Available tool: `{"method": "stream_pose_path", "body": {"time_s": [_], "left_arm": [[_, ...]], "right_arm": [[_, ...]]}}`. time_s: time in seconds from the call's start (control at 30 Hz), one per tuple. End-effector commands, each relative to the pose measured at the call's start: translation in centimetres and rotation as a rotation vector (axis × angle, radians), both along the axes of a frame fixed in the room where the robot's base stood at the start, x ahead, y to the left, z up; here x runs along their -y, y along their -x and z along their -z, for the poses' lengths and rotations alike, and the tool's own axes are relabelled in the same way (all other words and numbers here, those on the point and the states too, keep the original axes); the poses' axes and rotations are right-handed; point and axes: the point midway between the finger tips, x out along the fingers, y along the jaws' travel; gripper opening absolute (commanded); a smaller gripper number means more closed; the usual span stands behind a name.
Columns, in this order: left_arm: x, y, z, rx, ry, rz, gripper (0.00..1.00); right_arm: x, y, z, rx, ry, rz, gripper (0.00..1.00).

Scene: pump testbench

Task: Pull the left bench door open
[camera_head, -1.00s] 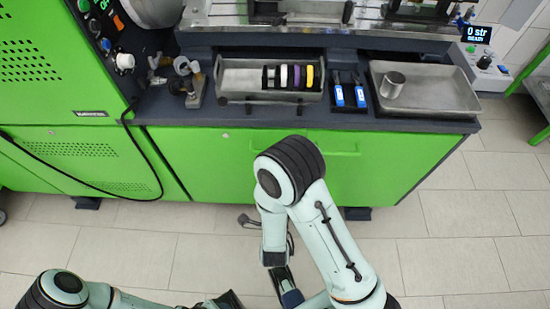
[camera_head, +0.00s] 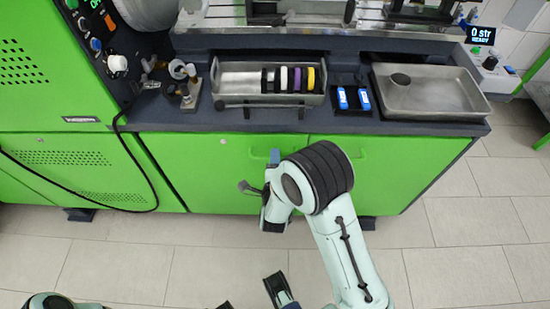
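The left bench door (camera_head: 205,170) is a green panel on the bench front and looks shut. Its bar handle (camera_head: 257,153) is near its upper right corner. My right arm comes up from the lower right and its wrist is in front of the door's right part. A blue part of my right gripper (camera_head: 275,157) shows at the handle. The rest is hidden by the wrist, so I cannot tell its opening or contact. My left gripper (camera_head: 250,298) is at the bottom edge, with two dark finger parts apart and floor between them.
The right green door (camera_head: 410,165) is partly behind my right elbow. A black cable (camera_head: 150,170) hangs at the left.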

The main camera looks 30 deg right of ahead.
Motion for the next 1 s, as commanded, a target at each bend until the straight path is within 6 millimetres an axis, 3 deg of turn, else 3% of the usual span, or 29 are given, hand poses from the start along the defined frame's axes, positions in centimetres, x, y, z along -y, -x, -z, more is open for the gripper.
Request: {"method": "stream_pose_path", "body": {"time_s": [0.43,0.53,0.57,1.0], "left_arm": [[-0.1,-0.1,0.1,0.003,-0.001,-0.002,0.43],[-0.1,-0.1,0.1,0.003,-0.001,-0.002,0.43],[-0.1,-0.1,0.1,0.003,-0.001,-0.002,0.43],[-0.2,-0.3,0.4,0.008,-0.005,-0.004,0.43]], "right_arm": [[0.6,-1.0,0.3,-0.001,0.001,0.001,0.36],[0.6,-0.9,0.2,-0.001,0.001,0.001,0.03],[0.6,-0.9,0.2,-0.001,0.001,0.001,0.0],[-0.3,-1.5,0.3,0.0,0.0,-0.001,0.0]]}}
